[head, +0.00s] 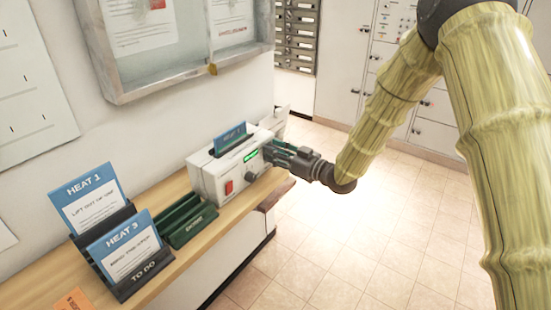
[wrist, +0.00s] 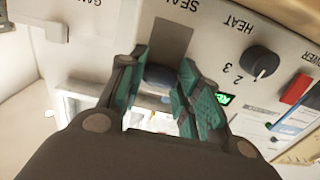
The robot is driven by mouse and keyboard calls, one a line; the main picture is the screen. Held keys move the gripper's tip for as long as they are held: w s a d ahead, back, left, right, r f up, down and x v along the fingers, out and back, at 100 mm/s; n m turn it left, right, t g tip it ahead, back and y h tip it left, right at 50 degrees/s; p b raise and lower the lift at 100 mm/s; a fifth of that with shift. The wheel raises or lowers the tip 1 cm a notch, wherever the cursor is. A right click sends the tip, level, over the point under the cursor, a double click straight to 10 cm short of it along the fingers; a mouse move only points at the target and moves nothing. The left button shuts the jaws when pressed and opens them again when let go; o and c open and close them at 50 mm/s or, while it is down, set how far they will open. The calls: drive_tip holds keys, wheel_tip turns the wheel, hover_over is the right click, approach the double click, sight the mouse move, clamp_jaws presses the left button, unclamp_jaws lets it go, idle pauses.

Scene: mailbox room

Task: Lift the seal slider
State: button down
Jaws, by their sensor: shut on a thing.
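The seal slider (wrist: 160,76) is a dark blue-grey knob on the white machine's panel in the wrist view. A grey slot strip (wrist: 172,38) runs from the knob towards the upside-down "SEAL" label. My gripper (wrist: 157,84) has its green-padded fingers on both sides of the knob and is shut on it. In the head view my gripper (head: 278,154) is at the right end of the white machine (head: 208,180), and the slider is hidden there.
The heat dial (wrist: 260,62) and red power switch (wrist: 296,88) sit beside the slider. A blue card (head: 230,137) stands in the machine's top. A green tray (head: 188,220) and the "TO DO" card holder (head: 142,281) stand on the wooden shelf. The floor to the right is clear.

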drive_tip(key=shift+r, duration=0.65)
drive_tip(key=c, duration=1)
unclamp_jaws()
drive_tip(key=shift+r, duration=0.1)
drive_tip(key=v, duration=1.2)
